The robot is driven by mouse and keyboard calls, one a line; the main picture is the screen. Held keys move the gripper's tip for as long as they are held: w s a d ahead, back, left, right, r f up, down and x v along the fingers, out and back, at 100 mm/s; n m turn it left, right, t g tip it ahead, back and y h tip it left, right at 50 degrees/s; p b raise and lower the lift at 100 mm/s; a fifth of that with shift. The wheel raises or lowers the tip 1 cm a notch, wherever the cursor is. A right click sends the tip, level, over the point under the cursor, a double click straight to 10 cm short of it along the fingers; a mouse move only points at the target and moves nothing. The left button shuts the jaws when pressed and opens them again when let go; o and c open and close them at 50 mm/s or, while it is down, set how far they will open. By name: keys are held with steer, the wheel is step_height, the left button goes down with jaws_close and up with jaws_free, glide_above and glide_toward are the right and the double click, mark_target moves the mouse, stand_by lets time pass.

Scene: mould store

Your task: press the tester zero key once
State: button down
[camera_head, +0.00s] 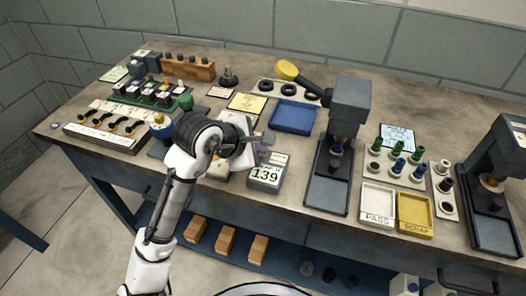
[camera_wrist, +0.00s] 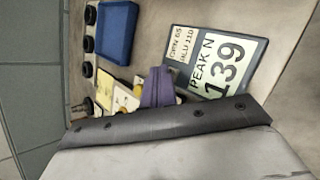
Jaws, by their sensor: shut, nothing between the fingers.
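The tester's display (camera_head: 266,175) reads 139 and sits near the bench's front edge. In the wrist view the same display (camera_wrist: 212,62) reads PEAK N 139. My gripper (camera_head: 264,139) is shut and empty, just behind and left of the display. In the wrist view, its closed purple-grey fingers (camera_wrist: 158,87) are beside the display. A pale panel with yellow spots (camera_wrist: 124,102) shows partly behind the fingers. I cannot make out a labelled zero key; my gripper and wrist cover part of this area. I cannot tell whether the fingertips touch anything.
A dark press (camera_head: 350,110) stands right of the display. A blue tray (camera_head: 293,116) lies behind my gripper. PASS tray (camera_head: 378,204) and yellow SCRAP tray (camera_head: 415,214) are at the front right. A second press (camera_head: 500,180) stands far right. Racks of parts (camera_head: 106,127) fill the left.

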steer(key=shift+f, duration=0.15)
stand_by(0.4)
steer(key=shift+r+p, duration=0.9)
steer(key=shift+p, duration=0.05)
step_height(320, 180, up, 5)
steer(key=p, duration=0.5)
stand_by(0.5)
